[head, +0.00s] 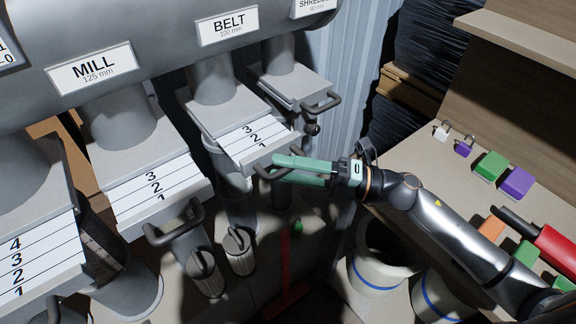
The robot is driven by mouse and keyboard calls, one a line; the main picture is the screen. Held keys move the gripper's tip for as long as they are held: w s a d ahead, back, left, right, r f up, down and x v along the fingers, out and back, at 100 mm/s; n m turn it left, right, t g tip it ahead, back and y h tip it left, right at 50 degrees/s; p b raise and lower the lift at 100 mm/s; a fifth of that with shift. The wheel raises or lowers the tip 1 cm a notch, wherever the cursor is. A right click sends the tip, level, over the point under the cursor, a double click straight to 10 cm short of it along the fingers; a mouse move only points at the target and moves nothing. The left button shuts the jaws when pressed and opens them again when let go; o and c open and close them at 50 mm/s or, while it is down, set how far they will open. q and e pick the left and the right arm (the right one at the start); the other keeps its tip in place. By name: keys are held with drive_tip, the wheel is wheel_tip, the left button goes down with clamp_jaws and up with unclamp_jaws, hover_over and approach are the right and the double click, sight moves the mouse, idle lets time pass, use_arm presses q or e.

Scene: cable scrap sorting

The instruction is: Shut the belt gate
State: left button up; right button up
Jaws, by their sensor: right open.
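The belt gate (246,140) is a pale slide plate under the duct labelled BELT (228,27). My right gripper (275,169) has green fingers and reaches in from the right. It is open, with its fingertips at the handle's right part. I cannot tell whether they touch it. My left gripper is not in view.
The mill gate (155,190) and a gate at far left (40,255) also stand out with marks showing. A bench (420,150) with padlocks and coloured blocks is at right, above pale bins (375,275).

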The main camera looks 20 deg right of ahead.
drive_tip(key=shift+c, duration=0.3)
clamp_jaws()
idle(1.0)
